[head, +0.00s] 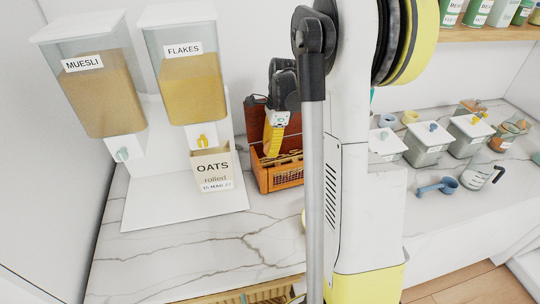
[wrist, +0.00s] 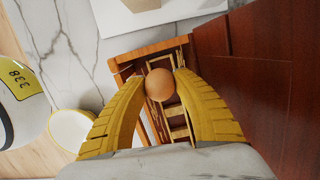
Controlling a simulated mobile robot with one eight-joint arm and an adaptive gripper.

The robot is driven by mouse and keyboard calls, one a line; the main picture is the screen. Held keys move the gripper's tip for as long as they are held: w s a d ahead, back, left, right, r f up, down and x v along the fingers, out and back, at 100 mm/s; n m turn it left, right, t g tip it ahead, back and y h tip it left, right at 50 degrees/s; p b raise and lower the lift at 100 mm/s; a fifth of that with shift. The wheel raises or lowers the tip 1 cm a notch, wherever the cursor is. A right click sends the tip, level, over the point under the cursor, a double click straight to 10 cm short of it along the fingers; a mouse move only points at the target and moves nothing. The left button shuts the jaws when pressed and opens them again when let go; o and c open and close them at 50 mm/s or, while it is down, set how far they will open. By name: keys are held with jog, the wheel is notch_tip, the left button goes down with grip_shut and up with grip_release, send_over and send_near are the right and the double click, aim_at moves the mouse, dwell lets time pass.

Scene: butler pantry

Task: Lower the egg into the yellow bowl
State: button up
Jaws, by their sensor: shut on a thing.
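The brown egg (wrist: 160,85) is held between the two yellow fingers of my gripper (wrist: 162,88) in the wrist view. Behind it lies the orange wooden crate (wrist: 127,63) with slatted dividers. In the head view my gripper (head: 272,150) points down over the crate (head: 280,181); the egg cannot be made out there. The yellow bowl (wrist: 72,131), pale inside with a yellow rim, stands on the counter at lower left in the wrist view, apart from the gripper and crate. In the head view only a sliver of the bowl (head: 303,220) shows beside my arm.
A dark red-brown panel (wrist: 245,70) rises beside the crate. The muesli dispenser (head: 100,80), flakes dispenser (head: 187,70) and oats box (head: 213,168) stand left of it. Canisters (head: 428,140) and a blue scoop (head: 437,187) are at right. The marble counter front (head: 200,250) is clear.

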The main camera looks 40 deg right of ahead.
jog(key=r, duration=0.1)
jog(key=s+r, duration=0.1)
jog(key=r, duration=0.1)
jog(key=shift+s+p, duration=0.3)
jog(key=shift+p, duration=0.1)
jog(key=s+f, duration=0.2)
jog(key=s, duration=1)
jog(key=s+a+f+b, duration=0.1)
jog(key=s, duration=1.2)
jog(key=shift+f, duration=0.35)
jog(key=shift+f+b, duration=0.1)
jog(key=shift+b, duration=0.25)
jog(key=shift+f+b, duration=1.45)
jog(key=shift+f, duration=0.2)
jog(key=shift+f+b, duration=2.35)
jog(key=shift+f, duration=0.3)
jog(key=o, duration=0.8)
jog(key=shift+c, duration=0.2)
